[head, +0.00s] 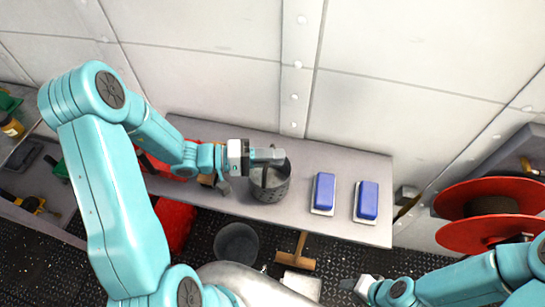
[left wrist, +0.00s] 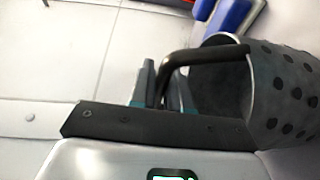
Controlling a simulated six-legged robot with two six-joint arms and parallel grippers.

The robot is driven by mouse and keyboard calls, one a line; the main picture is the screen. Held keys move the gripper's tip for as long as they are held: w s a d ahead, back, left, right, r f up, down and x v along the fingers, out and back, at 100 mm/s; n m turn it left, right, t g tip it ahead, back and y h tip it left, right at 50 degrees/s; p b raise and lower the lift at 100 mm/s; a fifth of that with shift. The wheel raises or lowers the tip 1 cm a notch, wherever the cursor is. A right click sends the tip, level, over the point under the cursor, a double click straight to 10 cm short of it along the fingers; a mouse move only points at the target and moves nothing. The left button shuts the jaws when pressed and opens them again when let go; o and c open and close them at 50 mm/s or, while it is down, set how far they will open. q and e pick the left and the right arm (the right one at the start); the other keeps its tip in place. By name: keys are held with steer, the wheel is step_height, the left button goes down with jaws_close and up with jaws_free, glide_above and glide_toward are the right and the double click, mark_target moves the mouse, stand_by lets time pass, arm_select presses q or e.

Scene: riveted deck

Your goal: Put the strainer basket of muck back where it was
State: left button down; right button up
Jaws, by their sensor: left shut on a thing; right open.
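The strainer basket (head: 270,188) is a grey cylinder with dark holes, at the middle of the grey shelf (head: 345,230). My left gripper (head: 268,158) is shut on its handle at the top. In the left wrist view the dark bent handle (left wrist: 205,55) passes between the fingers (left wrist: 165,88), and the perforated basket wall (left wrist: 285,95) is at the right. The basket is upright; I cannot tell whether it touches the shelf. The inside looks dark and I cannot make out the muck. My right gripper (head: 362,288) is open and empty, low at the front, below the shelf.
Two blue blocks on white bases (head: 324,190) (head: 367,200) stand on the shelf right of the basket. A dark round bucket (head: 237,243) and a wooden mallet (head: 301,252) are below the shelf front. Red items (head: 175,222) are at left, a red reel (head: 490,210) at right.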

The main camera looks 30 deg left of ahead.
arm_select(q)
steer(key=shift+s+a+f, duration=0.1)
steer(key=shift+s+f, duration=0.2)
steer(key=shift+f, duration=0.1)
steer(key=shift+w+f, duration=0.15)
steer(key=c, duration=1.1)
jaws_free()
steer(key=b+v, duration=0.3)
steer(key=v, duration=0.9)
steer(key=shift+b, duration=0.3)
